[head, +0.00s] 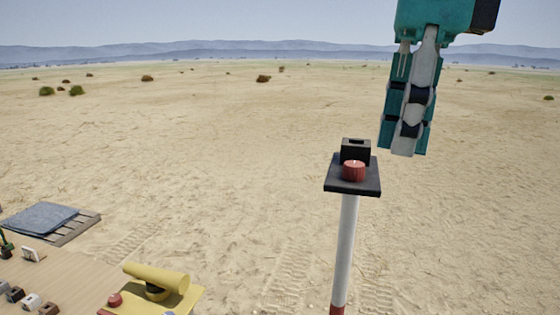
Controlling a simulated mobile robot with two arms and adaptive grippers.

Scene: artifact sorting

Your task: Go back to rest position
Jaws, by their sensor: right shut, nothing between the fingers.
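My right gripper (402,152) hangs from the top right of the head view, fingers pointing down. It is shut and empty. It is above and to the right of a small dark platform (368,188) on a white and red post (346,250). On the platform are a round red object (354,171) and a black block (356,150) with a slot in its top. The gripper looks apart from both. My left gripper is not in view.
At the lower left is a wooden table (75,280) with several small objects. A yellow device (156,278) with a tube stands at its right end. A pallet with a blue-grey cover (40,216) lies behind. Open sand surrounds the post.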

